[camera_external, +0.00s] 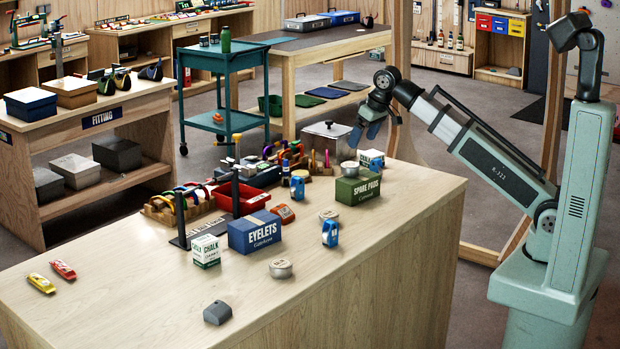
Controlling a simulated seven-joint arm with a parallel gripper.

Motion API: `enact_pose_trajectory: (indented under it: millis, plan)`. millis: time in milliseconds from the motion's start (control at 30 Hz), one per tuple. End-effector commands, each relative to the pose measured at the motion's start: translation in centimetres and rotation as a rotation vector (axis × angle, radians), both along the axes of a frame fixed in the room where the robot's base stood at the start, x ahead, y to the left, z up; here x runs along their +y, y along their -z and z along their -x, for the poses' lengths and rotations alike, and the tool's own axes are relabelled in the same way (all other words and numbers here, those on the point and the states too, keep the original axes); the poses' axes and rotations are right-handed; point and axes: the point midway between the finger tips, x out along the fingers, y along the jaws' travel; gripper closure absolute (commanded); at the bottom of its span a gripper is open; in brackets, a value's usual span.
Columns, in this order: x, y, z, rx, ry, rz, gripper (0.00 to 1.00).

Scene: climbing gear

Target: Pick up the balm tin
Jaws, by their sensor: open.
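A low round silver tin (281,268) with a pale label lies flat on the bench in front of the blue EYELETS box. Another round tin (349,169) sits at the green SPARE PADS box, and a low round piece (328,215) lies to the left of that box. The print on these is too small to read, so I cannot tell which is the balm tin. My gripper (365,131) is open and empty, raised above the far right end of the bench, well apart from all three.
The EYELETS box (255,232), chalk box (206,251), SPARE PADS box (357,189), blue bottle (330,232) and a dark upright post (180,212) crowd the middle. A red tray (241,198) stands behind. The bench's (130,290) front left is mostly clear.

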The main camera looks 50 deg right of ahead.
Motion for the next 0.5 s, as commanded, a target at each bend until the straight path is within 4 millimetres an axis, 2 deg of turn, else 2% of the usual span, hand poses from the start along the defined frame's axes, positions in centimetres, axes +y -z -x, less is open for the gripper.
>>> enact_pose_trajectory:
  millis: [200, 500]
  plan:
    - [0.0, 2.8, -1.1, 0.003, 0.001, 0.001, 0.1]
    - [0.0, 4.7, -1.9, 0.001, 0.001, 0.0, 0.1]
